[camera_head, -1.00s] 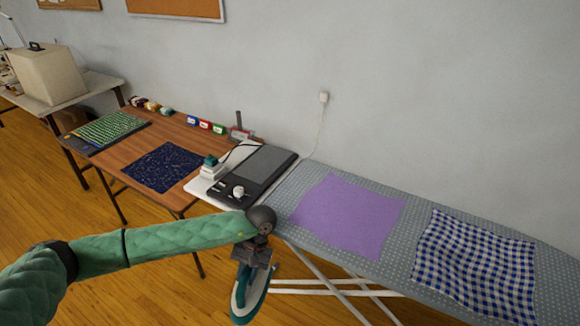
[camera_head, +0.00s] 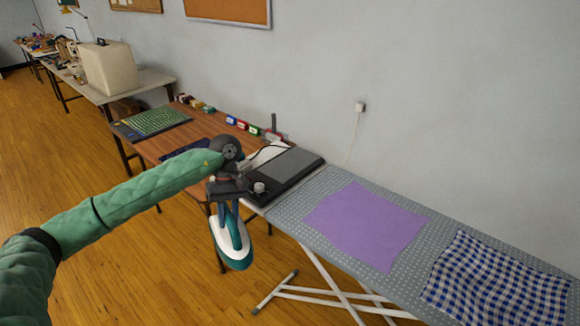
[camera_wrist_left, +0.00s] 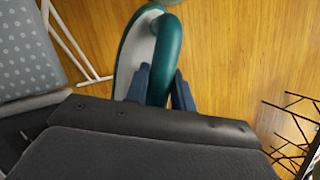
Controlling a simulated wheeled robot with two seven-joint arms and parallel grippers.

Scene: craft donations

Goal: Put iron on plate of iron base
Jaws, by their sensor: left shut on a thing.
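The iron (camera_head: 232,246), teal and white, hangs from my left gripper (camera_head: 228,203) in the head view, over the floor in front of the tables. In the left wrist view, the fingers of my left gripper (camera_wrist_left: 160,88) are shut around the iron's teal handle (camera_wrist_left: 167,55). The iron base (camera_head: 285,173), dark with a grey plate (camera_head: 286,164), lies at the right end of the wooden table, beside the ironing board. It is to the right of and beyond my left gripper, which hides part of its near left side. My right gripper is not in view.
The ironing board (camera_head: 318,179) stands right of the iron base, with a purple cloth (camera_head: 366,222) and a checked cloth (camera_head: 495,280) on it. Its white legs (camera_head: 335,287) reach the floor. The wooden table (camera_head: 165,147) holds a green cutting mat (camera_head: 152,121). A wall cord runs behind.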

